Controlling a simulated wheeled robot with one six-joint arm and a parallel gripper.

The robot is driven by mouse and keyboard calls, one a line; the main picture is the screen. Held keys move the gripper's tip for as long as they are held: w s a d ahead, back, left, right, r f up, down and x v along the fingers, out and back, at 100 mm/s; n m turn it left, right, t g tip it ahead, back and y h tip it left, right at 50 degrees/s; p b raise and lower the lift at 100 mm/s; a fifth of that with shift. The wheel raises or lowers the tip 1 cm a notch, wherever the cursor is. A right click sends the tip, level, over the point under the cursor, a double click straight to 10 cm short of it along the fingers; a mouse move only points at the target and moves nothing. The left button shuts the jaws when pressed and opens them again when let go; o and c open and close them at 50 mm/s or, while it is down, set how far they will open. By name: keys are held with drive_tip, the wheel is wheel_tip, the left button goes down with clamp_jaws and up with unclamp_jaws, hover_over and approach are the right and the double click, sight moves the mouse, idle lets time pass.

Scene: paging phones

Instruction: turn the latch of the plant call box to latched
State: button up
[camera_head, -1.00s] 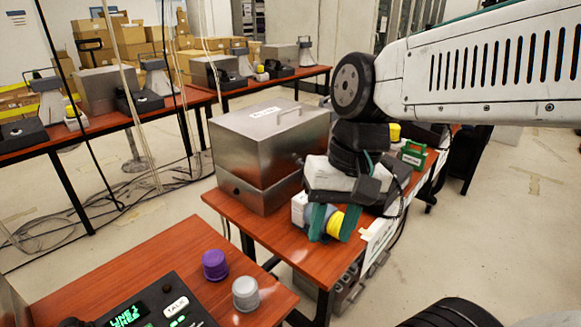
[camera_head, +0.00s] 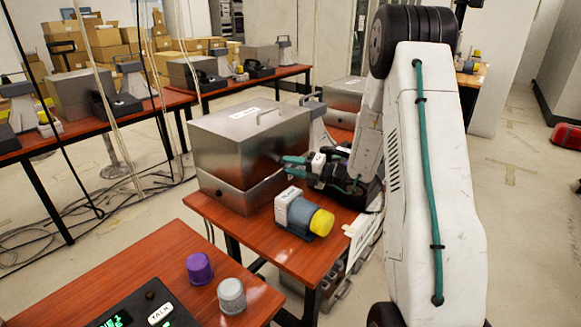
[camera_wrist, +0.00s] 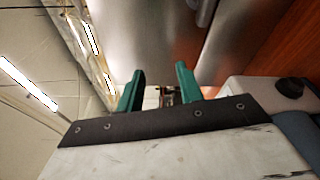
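A brushed-metal box (camera_head: 235,140) with a lid handle and a white label stands on the near wooden table. I take it for the plant call box, but the label is too small to read. My gripper (camera_head: 288,165) is at the box's right-hand face, near the seam between lid and base. In the wrist view, its two teal fingers (camera_wrist: 160,78) are apart. A small dark metal fitting (camera_wrist: 168,97), likely the latch, shows between them. I cannot tell whether they touch it, or which way it is turned. The head view does not show it clearly.
A blue-grey device with a yellow cap (camera_head: 320,222) stands on the table just below my gripper. A purple knob (camera_head: 199,268), a grey knob (camera_head: 231,296) and a talk panel (camera_head: 150,308) are on the nearest table. Another metal box (camera_head: 345,93) stands behind.

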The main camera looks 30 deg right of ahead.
sight(292, 166)
drive_tip(key=d+f+m+h, duration=0.1)
drive_tip(key=d+m, duration=0.1)
drive_tip(key=w+d+f+m+t+h, duration=0.1)
drive_tip(key=d+f, duration=0.1)
drive_tip(key=d+f+m+t+h, duration=0.1)
drive_tip(key=d+f+m, duration=0.1)
drive_tip(key=shift+w+d+m, duration=0.1)
drive_tip(key=shift+w+m, duration=0.1)
drive_tip(key=shift+m, duration=0.1)
drive_tip(key=x, duration=0.6)
drive_tip(key=shift+w, duration=0.4)
clamp_jaws()
